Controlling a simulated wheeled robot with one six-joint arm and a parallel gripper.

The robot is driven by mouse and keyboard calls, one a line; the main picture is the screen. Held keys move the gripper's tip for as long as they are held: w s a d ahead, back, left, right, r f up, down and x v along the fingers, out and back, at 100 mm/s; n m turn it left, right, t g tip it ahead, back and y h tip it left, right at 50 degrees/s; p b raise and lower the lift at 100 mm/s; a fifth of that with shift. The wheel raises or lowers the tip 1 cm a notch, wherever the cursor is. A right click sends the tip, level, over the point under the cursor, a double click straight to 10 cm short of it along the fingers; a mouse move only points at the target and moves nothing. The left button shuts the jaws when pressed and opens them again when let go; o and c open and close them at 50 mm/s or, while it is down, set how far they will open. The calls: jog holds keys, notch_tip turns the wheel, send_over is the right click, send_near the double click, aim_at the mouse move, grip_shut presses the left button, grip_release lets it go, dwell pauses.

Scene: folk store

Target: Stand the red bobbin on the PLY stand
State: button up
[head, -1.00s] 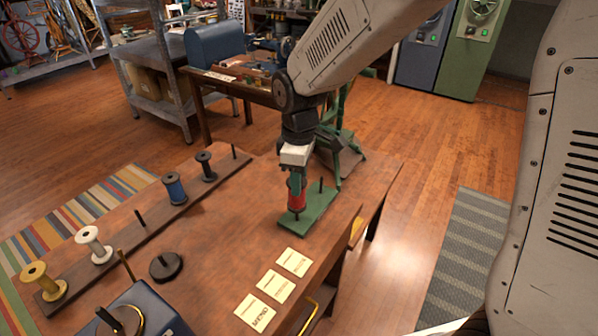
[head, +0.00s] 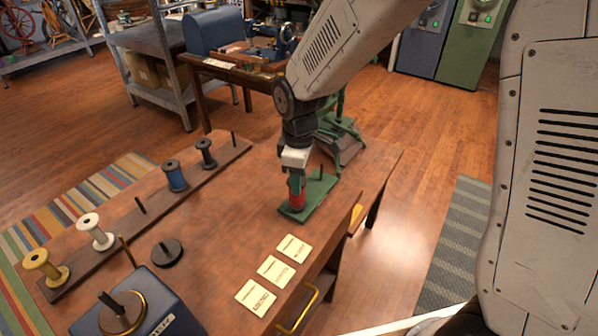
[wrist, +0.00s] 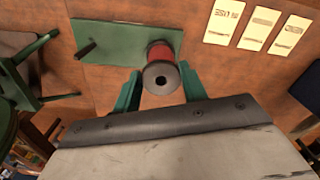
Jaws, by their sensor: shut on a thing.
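The red bobbin (head: 297,197) is upright at the near end of the green stand (head: 322,187), with its lower end at or very close to the board. In the wrist view the bobbin (wrist: 161,68) shows its dark round top flange and red winding, over the right end of the green board (wrist: 115,42). A bare dark peg (wrist: 86,48) stands at the board's other end. My gripper (head: 296,180) is shut on the bobbin from above, its green fingers (wrist: 160,85) on both sides. The peg under the bobbin is hidden.
Three cream cards (head: 274,270) lie in front of the stand. A rack (head: 150,222) at left holds yellow, white, blue and dark bobbins. A black disc (head: 167,252) and blue device (head: 135,312) stand nearby. A green machine (head: 340,140) is behind the stand.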

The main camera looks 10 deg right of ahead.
jog(key=shift+f, duration=0.3)
jog(key=o, duration=0.9)
jog(key=shift+c, duration=0.2)
notch_tip(320, 180, up, 8)
jog(key=shift+f, duration=0.1)
